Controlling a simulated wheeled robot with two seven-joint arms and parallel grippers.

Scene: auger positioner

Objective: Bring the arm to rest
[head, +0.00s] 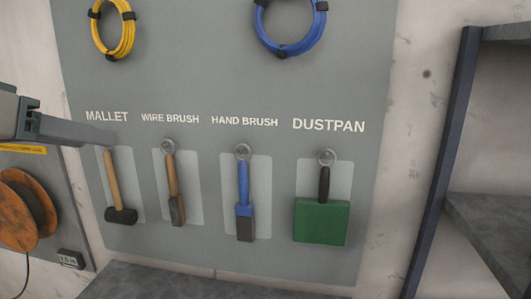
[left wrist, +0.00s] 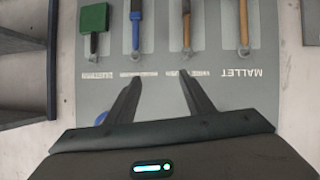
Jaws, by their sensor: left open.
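My left gripper (head: 108,137) comes in from the left edge in the head view, in front of the wall board near the MALLET label. In the left wrist view its two fingers (left wrist: 157,84) are spread apart with nothing between them. A mallet (head: 116,185) with a wooden handle and black head hangs on the board just below the gripper. A wire brush (head: 173,187), a blue hand brush (head: 244,202) and a green dustpan (head: 321,215) hang to its right. They also show upside down in the left wrist view. My right gripper is not in view.
The grey board (head: 230,80) carries coiled yellow cable (head: 112,40) and blue cable (head: 290,45) above the labels. An orange reel (head: 25,210) is at the left. A dark shelf frame (head: 445,160) stands at the right. A grey surface (head: 180,284) lies below the board.

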